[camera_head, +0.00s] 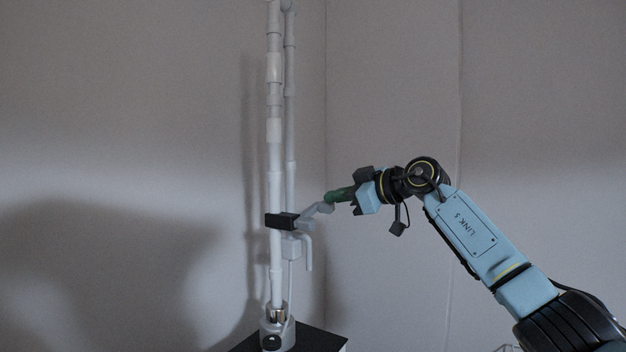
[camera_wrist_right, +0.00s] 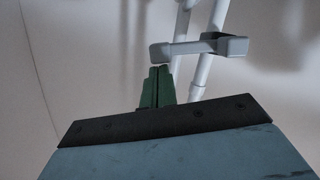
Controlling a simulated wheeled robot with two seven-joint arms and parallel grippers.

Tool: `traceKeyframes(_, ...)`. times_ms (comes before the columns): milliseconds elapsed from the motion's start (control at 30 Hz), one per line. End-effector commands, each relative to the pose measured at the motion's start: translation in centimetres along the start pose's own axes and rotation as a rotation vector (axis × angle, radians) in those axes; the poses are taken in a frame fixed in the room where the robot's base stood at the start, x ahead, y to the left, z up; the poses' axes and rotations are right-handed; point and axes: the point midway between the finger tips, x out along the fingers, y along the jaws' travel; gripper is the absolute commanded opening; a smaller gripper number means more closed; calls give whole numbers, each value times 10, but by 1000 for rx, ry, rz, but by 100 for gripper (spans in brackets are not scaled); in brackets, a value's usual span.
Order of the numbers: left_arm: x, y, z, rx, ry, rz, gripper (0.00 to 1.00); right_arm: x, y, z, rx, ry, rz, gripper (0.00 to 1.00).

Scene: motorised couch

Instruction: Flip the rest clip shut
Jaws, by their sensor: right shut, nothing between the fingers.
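Two upright white poles (camera_head: 275,150) carry a small fitting at mid-height. I take this fitting to be the rest clip: a dark block (camera_head: 282,220) across the poles with a light grey arm (camera_head: 314,214) reaching right. In the right wrist view a grey bar (camera_wrist_right: 200,47) with a boxy end crosses the poles. My right gripper (camera_head: 330,196) has green fingers, shut and empty, pointing left at the outer end of the grey arm. The fingers (camera_wrist_right: 160,72) also show just below the bar's left end. I cannot tell whether they touch it. My left gripper is not in view.
The poles rise from a grey base (camera_head: 277,333) on a black box (camera_head: 315,340). A thin grey hook (camera_head: 308,252) hangs below the clip. A plain pale wall (camera_head: 540,90) stands behind. The space above my right arm is clear.

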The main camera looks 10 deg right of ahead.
Motion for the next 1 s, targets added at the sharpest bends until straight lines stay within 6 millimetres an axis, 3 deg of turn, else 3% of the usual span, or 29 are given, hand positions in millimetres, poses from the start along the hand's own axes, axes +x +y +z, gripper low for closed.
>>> traceKeyframes(167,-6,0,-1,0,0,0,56,0,1,-7,-2,1,-2,0)
traceKeyframes(500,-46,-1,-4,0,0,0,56,0,4,-50,-4,7,-16,0)
traceKeyframes(567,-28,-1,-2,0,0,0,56,-19,3,-40,-7,7,-11,0)
traceKeyframes(700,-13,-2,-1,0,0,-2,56,-51,3,-38,-6,6,-12,0)
traceKeyframes(1000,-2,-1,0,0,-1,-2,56,-92,5,-40,-4,6,-15,0)
